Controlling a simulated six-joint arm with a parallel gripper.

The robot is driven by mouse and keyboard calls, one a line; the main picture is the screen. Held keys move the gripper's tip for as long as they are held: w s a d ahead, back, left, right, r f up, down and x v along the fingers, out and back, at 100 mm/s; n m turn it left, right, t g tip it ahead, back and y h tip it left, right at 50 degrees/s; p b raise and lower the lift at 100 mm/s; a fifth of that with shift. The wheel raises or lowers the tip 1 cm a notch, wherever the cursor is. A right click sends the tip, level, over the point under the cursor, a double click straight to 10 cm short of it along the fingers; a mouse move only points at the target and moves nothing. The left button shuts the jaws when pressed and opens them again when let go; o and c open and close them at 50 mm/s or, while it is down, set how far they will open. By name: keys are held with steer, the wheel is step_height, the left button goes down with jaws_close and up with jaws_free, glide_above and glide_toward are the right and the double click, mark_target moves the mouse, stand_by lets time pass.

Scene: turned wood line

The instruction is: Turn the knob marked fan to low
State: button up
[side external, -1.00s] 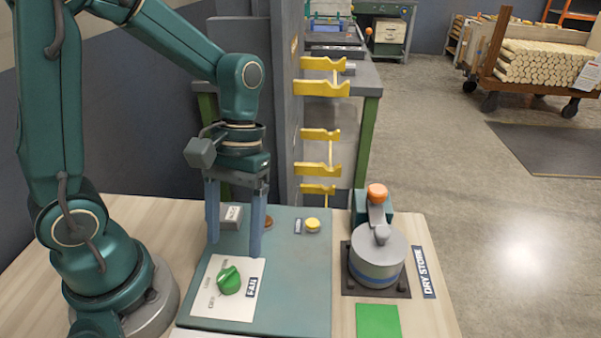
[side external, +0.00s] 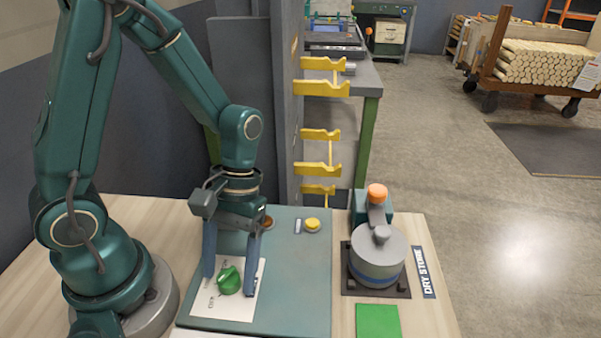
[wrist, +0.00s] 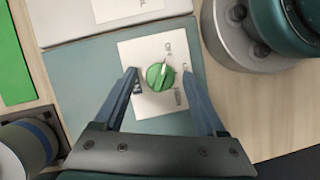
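The green fan knob (side external: 229,280) sits on a white label plate (side external: 212,304) on the teal panel (side external: 297,285). In the wrist view the knob (wrist: 160,77) lies between my two fingers, a little beyond their tips, with its pale pointer line toward the upper right, near a mark that looks like OFF. The other marks are too small to read surely. My gripper (side external: 229,283) is open, its fingers pointing down on either side of the knob; I see gaps between the fingers and the knob. The FAN tag is mostly hidden by a finger.
A yellow button (side external: 312,225) and an orange-brown button (side external: 268,222) are on the panel's far part. A green square (side external: 378,321) lies in front. Yellow hooks (side external: 320,88) rise behind.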

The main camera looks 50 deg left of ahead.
jaws_close()
steer(key=shift+m, duration=0.4)
steer(key=m+y, duration=0.1)
steer(key=m, duration=0.1)
steer(key=m+y, duration=0.1)
steer(key=m, duration=0.1)
steer(key=shift+w+d+m, duration=0.1)
steer(key=shift+d+m, duration=0.1)
steer(key=shift+m, duration=0.1)
steer(key=m+y, duration=0.1)
steer(key=m, duration=0.2)
steer(key=m+y, duration=0.1)
steer(key=m, duration=0.2)
steer(key=shift+d, duration=0.15)
steer(key=shift+m+y, duration=0.3)
steer(key=shift+o, duration=0.6)
jaws_free()
